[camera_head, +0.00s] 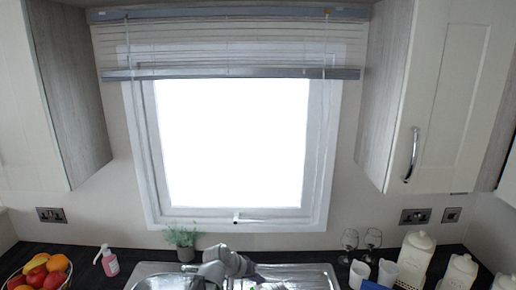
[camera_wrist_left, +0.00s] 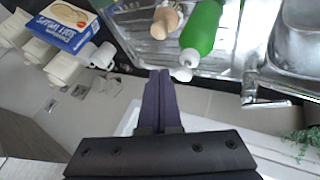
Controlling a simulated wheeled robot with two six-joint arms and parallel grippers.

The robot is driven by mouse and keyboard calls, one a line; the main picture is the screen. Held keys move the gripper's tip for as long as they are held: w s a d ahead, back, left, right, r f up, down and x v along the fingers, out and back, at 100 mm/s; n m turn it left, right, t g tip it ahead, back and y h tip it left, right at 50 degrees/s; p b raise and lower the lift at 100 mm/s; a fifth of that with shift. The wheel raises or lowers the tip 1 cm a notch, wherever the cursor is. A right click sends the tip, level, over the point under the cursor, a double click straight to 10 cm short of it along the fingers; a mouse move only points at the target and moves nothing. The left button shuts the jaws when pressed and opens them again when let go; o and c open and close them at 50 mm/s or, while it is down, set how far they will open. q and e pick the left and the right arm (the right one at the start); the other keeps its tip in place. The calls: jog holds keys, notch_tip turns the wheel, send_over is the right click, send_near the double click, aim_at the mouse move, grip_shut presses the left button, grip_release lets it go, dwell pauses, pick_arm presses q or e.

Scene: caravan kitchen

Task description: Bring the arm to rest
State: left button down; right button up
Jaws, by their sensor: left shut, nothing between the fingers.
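My left gripper (camera_wrist_left: 159,85) shows in the wrist view with its two dark fingers pressed together, nothing between them. It hangs above the drainer side of the metal sink (camera_wrist_left: 300,35), near the wall and window. In the head view my grey left arm and gripper (camera_head: 226,264) show at the bottom middle, in front of the window and over the sink unit's back edge; the fingers are hard to make out there. My right gripper is in neither view.
A green bottle (camera_wrist_left: 203,28) lies just beyond my fingers, next to a wooden-looking item (camera_wrist_left: 164,22). The tap (camera_wrist_left: 262,100) is close at right. A plant (camera_head: 182,237), soap bottle (camera_head: 109,262), fruit bowl (camera_head: 40,272), glasses (camera_head: 349,240) and canisters (camera_head: 415,256) line the counter.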

pick_arm(q)
jog(key=s+a+f+g+y+b, duration=0.1)
jog(key=s+f+y+b, duration=0.1)
jog(key=s+f, duration=0.2)
jog(key=s+a+f+m+g+y+b, duration=0.1)
jog(key=s+f, duration=0.4)
jog(key=s, duration=0.5)
jog(key=s+a+f+m+g+y+b, duration=0.1)
jog(key=s+a+f+g+y+b, duration=0.1)
jog(key=s+f+b, duration=0.3)
jog(key=shift+s+a+f+g+y, duration=0.25)
jog(key=shift+s+a+g+y, duration=0.15)
jog(key=shift+s+a+y, duration=0.65)
jog(key=shift+s+y, duration=0.15)
jog(key=shift+s, duration=0.15)
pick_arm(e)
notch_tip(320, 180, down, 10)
